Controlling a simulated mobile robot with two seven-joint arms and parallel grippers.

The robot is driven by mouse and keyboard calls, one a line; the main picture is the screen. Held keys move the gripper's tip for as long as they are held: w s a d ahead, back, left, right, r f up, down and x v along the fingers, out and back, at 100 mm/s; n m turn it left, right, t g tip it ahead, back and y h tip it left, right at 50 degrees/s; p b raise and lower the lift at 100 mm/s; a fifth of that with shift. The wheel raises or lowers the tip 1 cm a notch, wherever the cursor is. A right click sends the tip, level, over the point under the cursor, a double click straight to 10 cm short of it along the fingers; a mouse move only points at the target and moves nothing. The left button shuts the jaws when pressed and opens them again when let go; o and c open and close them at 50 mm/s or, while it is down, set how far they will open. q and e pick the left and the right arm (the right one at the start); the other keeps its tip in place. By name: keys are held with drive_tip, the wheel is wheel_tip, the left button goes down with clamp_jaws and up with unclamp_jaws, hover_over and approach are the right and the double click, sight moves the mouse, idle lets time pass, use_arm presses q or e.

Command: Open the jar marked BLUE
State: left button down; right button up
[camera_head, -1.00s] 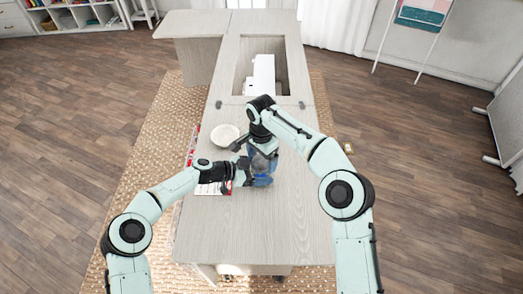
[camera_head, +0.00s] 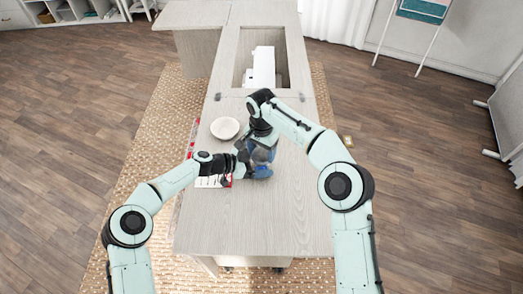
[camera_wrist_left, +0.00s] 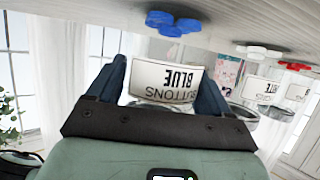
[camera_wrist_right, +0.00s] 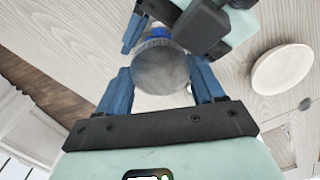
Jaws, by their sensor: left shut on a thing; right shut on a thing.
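A clear jar (camera_head: 263,157) with blue buttons stands on the pale table, partly hidden by both hands. In the left wrist view, which is upside down, its white label (camera_wrist_left: 166,80) reads BLUE BUTTONS, and blue buttons (camera_wrist_left: 173,23) lie at its base. My left gripper (camera_head: 243,161) is shut on the jar's side, its fingers on either side of the label. My right gripper (camera_head: 262,142) comes from above. In the right wrist view it is shut on the round grey lid (camera_wrist_right: 160,70). I cannot tell whether the lid is loose.
Jars with white buttons (camera_wrist_left: 258,50) and red buttons (camera_wrist_left: 294,66) show in the left wrist view. A white bowl (camera_head: 225,128) stands left of the jar. The table's front and right are clear.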

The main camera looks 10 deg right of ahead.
use_arm(q)
drive_tip(key=shift+w, duration=0.1)
use_arm(e)
drive_tip(key=shift+n, duration=0.3)
drive_tip(key=o, duration=1.2)
drive_tip(key=shift+c, duration=0.2)
drive_tip(key=shift+r, duration=0.1)
drive_tip(key=shift+r, duration=2.2)
use_arm(q)
unclamp_jaws()
